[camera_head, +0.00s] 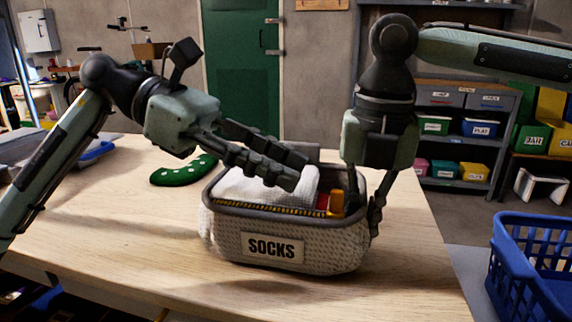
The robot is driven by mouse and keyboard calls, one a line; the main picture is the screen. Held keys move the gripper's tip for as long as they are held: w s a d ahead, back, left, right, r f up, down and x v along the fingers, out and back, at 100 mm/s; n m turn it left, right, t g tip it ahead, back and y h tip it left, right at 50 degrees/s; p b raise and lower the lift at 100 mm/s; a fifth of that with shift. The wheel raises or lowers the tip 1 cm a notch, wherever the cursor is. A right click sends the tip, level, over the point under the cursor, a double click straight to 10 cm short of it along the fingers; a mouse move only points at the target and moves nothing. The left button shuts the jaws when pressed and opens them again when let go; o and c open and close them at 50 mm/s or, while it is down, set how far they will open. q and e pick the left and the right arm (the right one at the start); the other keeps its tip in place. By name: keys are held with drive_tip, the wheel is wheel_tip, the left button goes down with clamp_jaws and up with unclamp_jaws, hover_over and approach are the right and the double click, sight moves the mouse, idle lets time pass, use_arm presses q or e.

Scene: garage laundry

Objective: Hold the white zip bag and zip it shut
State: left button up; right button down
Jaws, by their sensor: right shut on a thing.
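A grey woven basket (228,238) with a SOCKS label stands upright on the table. White fabric (237,187) lies in it, which may be the white zip bag. A yellow-and-black toothed strip (262,209) runs along its front, just inside the rim. My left gripper (302,171) hangs over the white fabric, its fingers apart and pointing right; I see nothing between them. My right gripper (374,212) points down at the basket's right end and is shut on its wall or rim. The far finger and the exact grip are partly hidden.
A green spotted item (184,171) lies behind the basket to the left. Red and yellow items (337,203) sit inside the basket's right end. A blue crate (530,270) stands off the table at the right. The table (110,235) is clear at the front left.

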drive_tip(key=c, duration=1.6)
unclamp_jaws()
drive_tip(key=shift+c, duration=0.2)
